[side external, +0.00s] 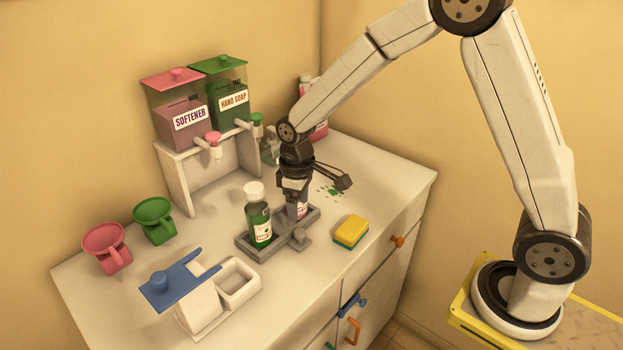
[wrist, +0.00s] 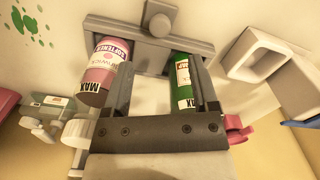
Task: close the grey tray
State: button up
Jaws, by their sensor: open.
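The grey tray (side external: 270,253) sits on the white countertop, with a round grey knob (side external: 299,236) on its front side. A green bottle with a white cap (side external: 259,218) stands in its left part. A pink softener bottle (wrist: 108,62) is in its right part, mostly hidden behind my gripper in the side view. My gripper (side external: 297,208) points down at the tray's right part. In the wrist view my gripper (wrist: 160,65) has its fingers apart, with the pink bottle outside the left finger and the green bottle (wrist: 183,82) near the right one. Nothing is held.
A yellow sponge (side external: 352,231) lies right of the tray. A white box (side external: 238,283) with a blue-topped part (side external: 180,284) stands at front left. Pink (side external: 107,247) and green (side external: 154,220) cups are at left. Softener (side external: 185,125) and hand soap (side external: 230,100) dispensers stand behind.

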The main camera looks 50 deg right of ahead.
aim_at(299, 231)
jog(key=shift+f, duration=0.1)
jog(key=shift+f, duration=3.8)
grip_shut()
